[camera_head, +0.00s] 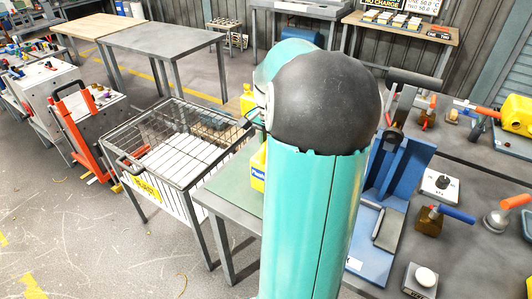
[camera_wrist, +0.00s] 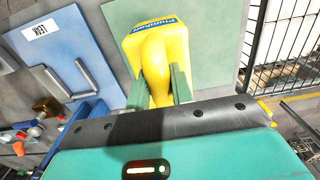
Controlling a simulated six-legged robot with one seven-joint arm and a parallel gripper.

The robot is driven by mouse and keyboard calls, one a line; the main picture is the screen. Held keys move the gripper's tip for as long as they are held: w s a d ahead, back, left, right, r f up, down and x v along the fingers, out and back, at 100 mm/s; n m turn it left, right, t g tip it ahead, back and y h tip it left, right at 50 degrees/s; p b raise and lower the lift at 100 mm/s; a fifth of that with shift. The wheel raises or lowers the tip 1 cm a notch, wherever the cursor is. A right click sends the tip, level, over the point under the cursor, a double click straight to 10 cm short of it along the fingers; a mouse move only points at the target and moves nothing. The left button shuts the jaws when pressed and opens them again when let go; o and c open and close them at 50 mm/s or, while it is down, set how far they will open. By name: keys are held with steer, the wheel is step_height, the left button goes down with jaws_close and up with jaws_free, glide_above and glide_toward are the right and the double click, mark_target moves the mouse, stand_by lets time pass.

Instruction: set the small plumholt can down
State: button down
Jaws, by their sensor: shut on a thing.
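The small yellow Plumholt can (camera_wrist: 157,48) is between the two green fingers of my gripper (camera_wrist: 161,86) in the wrist view, its blue-and-white label at the far end. My gripper is shut on it. The green mat (camera_wrist: 207,38) lies behind the can there; I cannot tell whether the can touches it. In the head view, part of a yellow can (camera_head: 257,167) with a blue-lettered label shows beside my arm over the green mat (camera_head: 233,178). My arm hides the rest of it and my gripper.
A wire basket stand (camera_head: 180,150) with white slats stands left of the mat. A blue fixture (camera_head: 400,170) stands to the right, with knobs and handled tools beyond. Another small yellow patch (camera_head: 247,103) shows behind the basket's corner. Bare mat shows around the can.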

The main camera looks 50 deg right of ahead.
steer(key=shift+w+d+f, duration=0.1)
steer(key=shift+w+f, duration=0.6)
steer(key=shift+f, duration=1.6)
steer(key=c, duration=1.2)
jaws_free()
